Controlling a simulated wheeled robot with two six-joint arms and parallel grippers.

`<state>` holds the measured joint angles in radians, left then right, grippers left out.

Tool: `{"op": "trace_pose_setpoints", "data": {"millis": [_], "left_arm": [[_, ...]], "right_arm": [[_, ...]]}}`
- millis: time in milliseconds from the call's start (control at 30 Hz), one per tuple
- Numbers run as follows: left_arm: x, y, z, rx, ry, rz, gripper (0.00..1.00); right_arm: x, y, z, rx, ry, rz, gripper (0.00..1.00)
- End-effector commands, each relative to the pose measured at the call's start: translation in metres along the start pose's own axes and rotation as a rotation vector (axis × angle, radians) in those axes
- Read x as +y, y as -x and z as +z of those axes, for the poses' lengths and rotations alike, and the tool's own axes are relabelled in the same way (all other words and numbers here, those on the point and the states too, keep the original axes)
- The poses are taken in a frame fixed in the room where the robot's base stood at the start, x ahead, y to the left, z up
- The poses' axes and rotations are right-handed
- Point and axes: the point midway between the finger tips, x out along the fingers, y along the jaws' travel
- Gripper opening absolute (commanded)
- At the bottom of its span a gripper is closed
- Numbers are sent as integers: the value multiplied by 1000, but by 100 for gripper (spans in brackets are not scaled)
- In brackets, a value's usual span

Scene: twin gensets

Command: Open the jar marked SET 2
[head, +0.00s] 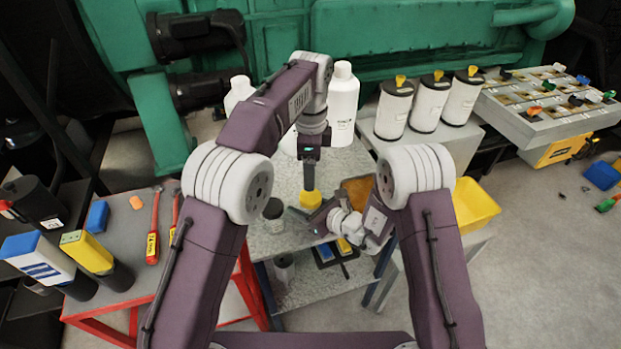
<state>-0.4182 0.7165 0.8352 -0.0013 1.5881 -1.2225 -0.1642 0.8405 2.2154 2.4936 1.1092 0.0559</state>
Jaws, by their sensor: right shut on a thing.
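A yellow, angular object (310,200) is over the grey speckled bench top (343,160), directly below my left gripper (309,174). My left gripper points straight down with its dark tip at or just above the yellow object; I cannot tell whether it touches it or is open. My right gripper (317,215) comes in low from the right and is shut at the yellow object's near side, hiding its lower part. A small dark-lidded jar (273,209) stands just left. Another jar (284,266) is on the lower shelf. No SET 2 marking is legible.
White bottles (343,105) stand behind the arms. White canisters with yellow tops (394,108) stand back right. A yellow bin (474,206) is at the right. A red-framed table (130,222) at the left carries tools and containers. A green machine (390,35) closes off the back.

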Motion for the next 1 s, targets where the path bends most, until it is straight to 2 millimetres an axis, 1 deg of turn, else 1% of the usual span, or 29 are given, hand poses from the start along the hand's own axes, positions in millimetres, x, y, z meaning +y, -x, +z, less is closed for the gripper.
{"op": "trace_pose_setpoints", "data": {"millis": [67, 167, 267, 400, 500, 600, 733, 933, 967, 1000], "left_arm": [[0, 2, 0, 0, -12, 0, 61], [0, -4, 0, -1, -11, 3, 61], [1, -19, 0, -2, -10, 5, 61], [1, -46, 0, -1, -10, 5, 61], [1, -63, 0, -1, -10, 3, 61], [1, -73, 0, 0, -9, 3, 61], [0, -79, 0, 0, -9, 1, 61], [0, -79, 0, 0, -9, 0, 61], [0, -79, 0, 0, -9, 0, 53], [0, -79, 0, 1, -9, 0, 41]], "right_arm": [[0, 0, 0, 0, 0, 0, 0], [0, 0, 0, 0, 0, 0, 0], [0, 0, 0, 0, 0, 0, 0], [0, 0, 0, 0, 0, 0, 0], [0, 0, 0, 0, 0, 0, 0], [0, 0, 0, 0, 0, 0, 0], [0, 0, 0, 0, 0, 0, 0], [0, 0, 0, 0, 0, 0, 0], [0, 0, 0, 0, 0, 0, 0], [0, 0, 0, 0, 0, 0, 0]]}}
